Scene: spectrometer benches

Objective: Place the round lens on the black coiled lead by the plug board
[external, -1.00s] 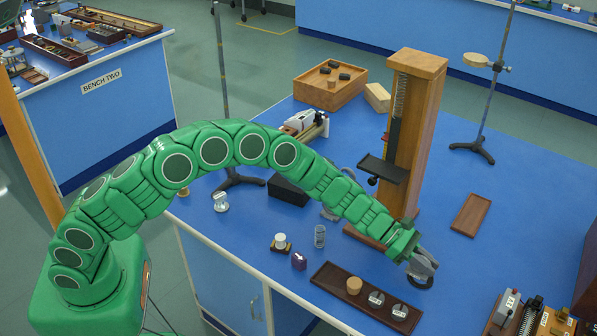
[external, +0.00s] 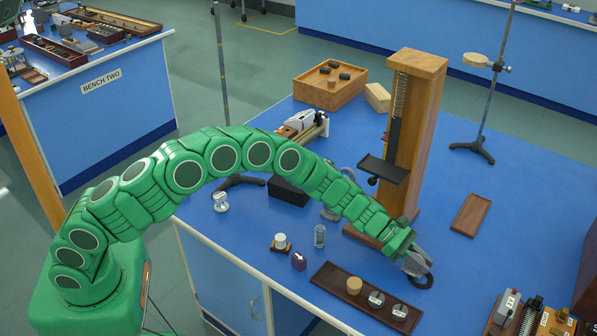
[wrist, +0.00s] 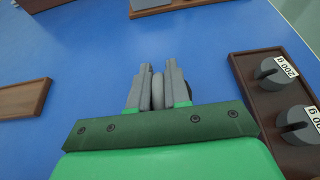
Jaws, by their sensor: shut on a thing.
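My gripper (external: 415,264) is shut on the round lens, a grey disc seen edge-on between the fingers in the wrist view (wrist: 158,92). In the external view the fingers partly hide the lens. What looks like the plug board (external: 540,320) is at the lower right of the external view.
A dark wooden tray (external: 326,276) with a tan cylinder and two labelled weights (external: 376,299) lies close to the gripper; its weights also show in the wrist view (wrist: 274,75). A tall wooden stand (external: 427,130) rises behind the arm. A small empty tray (external: 470,214) lies farther right.

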